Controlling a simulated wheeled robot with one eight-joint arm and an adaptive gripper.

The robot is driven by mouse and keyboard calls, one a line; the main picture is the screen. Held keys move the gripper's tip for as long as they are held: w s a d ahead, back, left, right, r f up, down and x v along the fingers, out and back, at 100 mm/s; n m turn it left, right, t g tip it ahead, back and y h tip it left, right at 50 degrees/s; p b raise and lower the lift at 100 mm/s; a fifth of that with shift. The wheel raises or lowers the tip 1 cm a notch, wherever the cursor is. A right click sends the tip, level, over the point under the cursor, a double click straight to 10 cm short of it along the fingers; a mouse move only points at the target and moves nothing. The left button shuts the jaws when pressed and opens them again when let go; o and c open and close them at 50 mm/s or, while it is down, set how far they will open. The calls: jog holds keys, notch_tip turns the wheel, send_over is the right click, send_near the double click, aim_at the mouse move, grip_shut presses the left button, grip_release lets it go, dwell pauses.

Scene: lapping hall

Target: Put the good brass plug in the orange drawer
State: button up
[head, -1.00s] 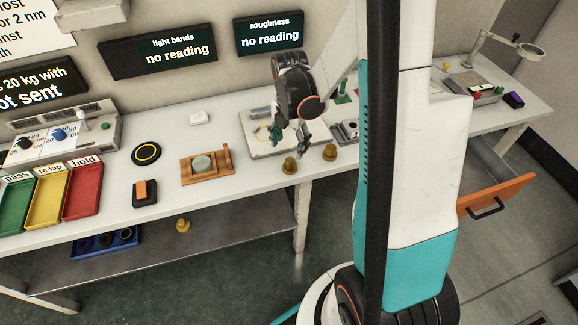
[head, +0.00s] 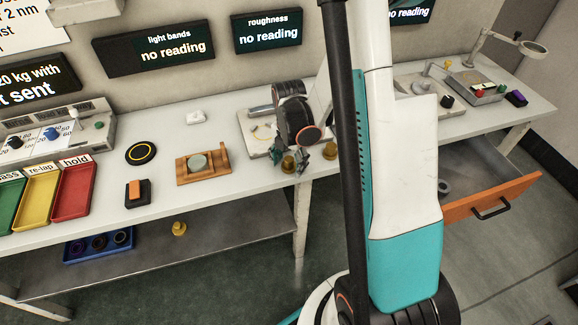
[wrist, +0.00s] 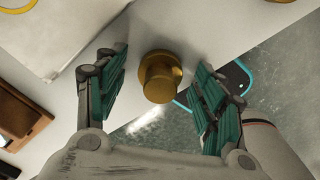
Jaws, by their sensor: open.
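A brass plug (head: 288,163) stands upright near the front edge of the white bench. In the wrist view this plug (wrist: 160,78) sits between the two teal fingers, with space on both sides. My gripper (head: 302,160) is open around it and does not grip it. Another brass plug (head: 179,229) stands on the lower shelf. A bit of brass shows at the top right edge of the wrist view (wrist: 280,1). The orange drawer (head: 492,198) is pulled open under the right part of the bench. My arm hides some of the bench. I cannot tell which plug is good.
A wooden holder with a grey-green disc (head: 205,168) stands left of my gripper. Green, yellow and red trays (head: 73,192) lie further left. A pale plate (head: 258,140) lies behind the plug. A grey ring (head: 443,187) lies inside the drawer.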

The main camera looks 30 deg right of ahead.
jog(key=shift+c, duration=0.5)
grip_shut()
jog(key=shift+r, duration=0.15)
